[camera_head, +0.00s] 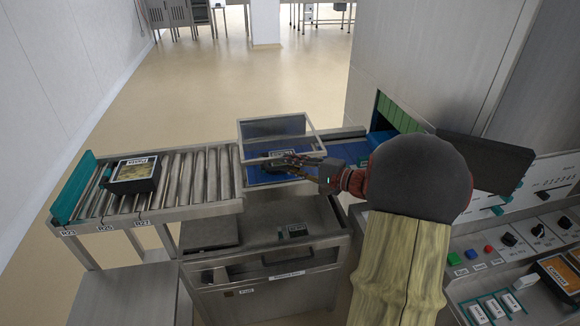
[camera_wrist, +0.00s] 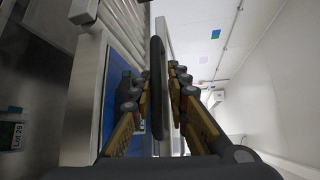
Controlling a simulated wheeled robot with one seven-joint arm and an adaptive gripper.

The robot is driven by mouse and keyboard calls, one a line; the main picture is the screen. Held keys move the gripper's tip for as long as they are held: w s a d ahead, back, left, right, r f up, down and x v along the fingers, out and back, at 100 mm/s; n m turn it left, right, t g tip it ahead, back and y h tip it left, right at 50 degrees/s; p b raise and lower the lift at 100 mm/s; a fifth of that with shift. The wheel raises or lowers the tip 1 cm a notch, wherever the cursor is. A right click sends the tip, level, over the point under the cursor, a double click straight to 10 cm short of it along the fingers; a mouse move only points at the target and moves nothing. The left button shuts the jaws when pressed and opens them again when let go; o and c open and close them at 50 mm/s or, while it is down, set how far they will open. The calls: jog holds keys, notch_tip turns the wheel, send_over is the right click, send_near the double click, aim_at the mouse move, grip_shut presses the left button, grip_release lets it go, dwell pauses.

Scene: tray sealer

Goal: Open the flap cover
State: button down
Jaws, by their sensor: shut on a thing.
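The flap cover (camera_head: 275,126) is a clear panel in a grey metal frame over the blue belt (camera_head: 262,177), in the middle of the head view. Its dark handle (camera_head: 282,161) is near the front lower edge. My gripper (camera_head: 300,168) reaches in from the right and is shut on the handle. In the wrist view the fingers of my gripper (camera_wrist: 159,100) stand on both sides of the long dark handle (camera_wrist: 157,70), with the cover's pale edge behind it. I cannot tell the cover's exact angle.
A roller conveyor (camera_head: 205,178) adjoins the belt on the left and carries a black labelled tray (camera_head: 136,174). A large metal housing (camera_head: 440,70) with a green strip curtain (camera_head: 398,114) stands at the right. A control panel (camera_head: 490,255) with buttons lies at lower right.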

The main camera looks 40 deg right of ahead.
jog(key=shift+s+a+f, duration=0.15)
jog(key=shift+f, duration=0.5)
jog(key=shift+r+m+g+p, duration=0.3)
jog(key=shift+r+g+p, duration=0.2)
jog(key=shift+r+p, duration=1.15)
jog(key=w+d+r+m+g+y+p, duration=0.1)
jog(key=w+d+r+m+g+p, duration=0.15)
jog(key=r+p, duration=0.8)
jog(key=w+d+r+m+g+p, duration=0.15)
jog(key=w+r+p, duration=0.25)
jog(key=r+p, duration=0.7)
jog(key=w+d+r+g+p, duration=0.1)
jog(key=w+d+r+p, duration=0.1)
jog(key=w+p, duration=0.4)
jog(key=w+d+r+m+g+y+p, duration=0.1)
jog(key=w+d+r+g+p, duration=0.1)
jog(key=w+d+p, duration=0.3)
jog(key=shift+w+d+r+p, duration=0.3)
jog(key=shift+r+p, duration=0.5)
jog(key=shift+p, duration=1)
jog(key=shift+w+a, duration=0.1)
jog(key=c, duration=1.9)
grip_release()
